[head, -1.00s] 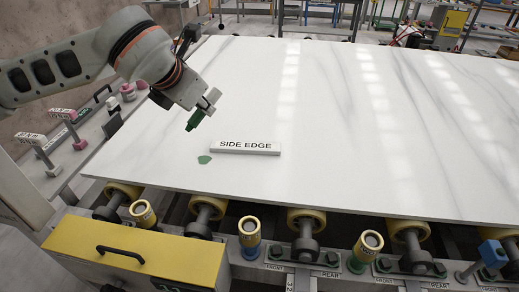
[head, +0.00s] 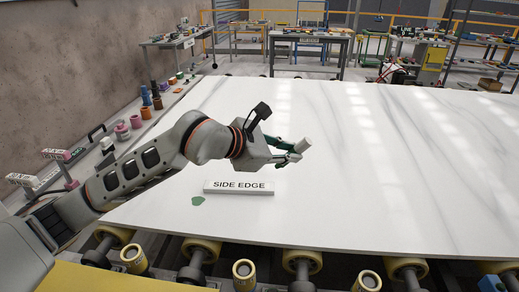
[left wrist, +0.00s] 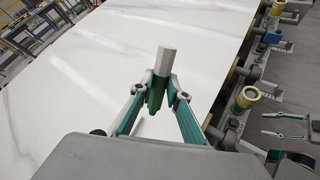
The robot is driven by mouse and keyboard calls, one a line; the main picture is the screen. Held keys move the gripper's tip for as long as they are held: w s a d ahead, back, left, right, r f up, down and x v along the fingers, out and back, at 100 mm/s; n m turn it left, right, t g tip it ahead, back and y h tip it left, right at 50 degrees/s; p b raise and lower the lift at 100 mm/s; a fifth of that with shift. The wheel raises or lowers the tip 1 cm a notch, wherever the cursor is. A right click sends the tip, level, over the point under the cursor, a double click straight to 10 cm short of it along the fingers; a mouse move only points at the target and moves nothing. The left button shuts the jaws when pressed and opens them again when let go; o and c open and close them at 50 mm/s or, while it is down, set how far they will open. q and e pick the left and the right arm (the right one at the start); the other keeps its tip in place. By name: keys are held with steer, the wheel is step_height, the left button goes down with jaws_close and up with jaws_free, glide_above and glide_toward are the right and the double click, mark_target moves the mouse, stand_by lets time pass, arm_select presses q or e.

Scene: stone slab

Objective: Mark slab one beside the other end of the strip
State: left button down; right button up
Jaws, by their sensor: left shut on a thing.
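The white marbled slab (head: 370,150) lies flat on rollers. The strip (head: 238,187), a pale bar lettered SIDE EDGE, lies near the slab's front left. A green mark (head: 198,201) is on the slab just off the strip's left end; I see no mark off its right end. My left gripper (head: 290,152) is raised above the slab, behind and to the right of the strip. It is shut on a pale and green marker (head: 302,145), which also shows between the fingers in the left wrist view (left wrist: 166,62).
Yellow rollers (head: 302,262) line the slab's front edge. Pink and dark pots (head: 123,131) stand on a ledge along the left wall. Workbenches (head: 310,42) stand behind the slab. The slab right of the strip is bare.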

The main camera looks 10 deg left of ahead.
arm_select(q)
steer(key=w+d+f+t+h, duration=0.2)
steer(key=w+d+f+h, duration=0.1)
steer(key=w+f, duration=0.1)
steer(key=shift+w+a+f+n+t+y+b, duration=0.25)
steer(key=shift+a+f+n+t+y+b, duration=0.55)
steer(key=shift+f, duration=2.1)
steer(key=shift+w+a+f+n+t+y+b, duration=0.3)
steer(key=shift+a+f+t+b, duration=0.5)
steer(key=shift+a+f, duration=1.45)
steer(key=shift+w+a+f+n+t+y+b, duration=0.25)
steer(key=shift+a+f+n+t+y+b, duration=0.45)
steer(key=shift+f, duration=2.9)
steer(key=shift+d, duration=0.25)
steer(key=shift+f+b, duration=0.35)
steer(key=shift+f, duration=0.3)
steer(key=shift+f, duration=0.1)
steer(key=shift+s+d+p, duration=0.3)
steer(key=shift+d+p, duration=0.35)
steer(key=shift+p, duration=0.35)
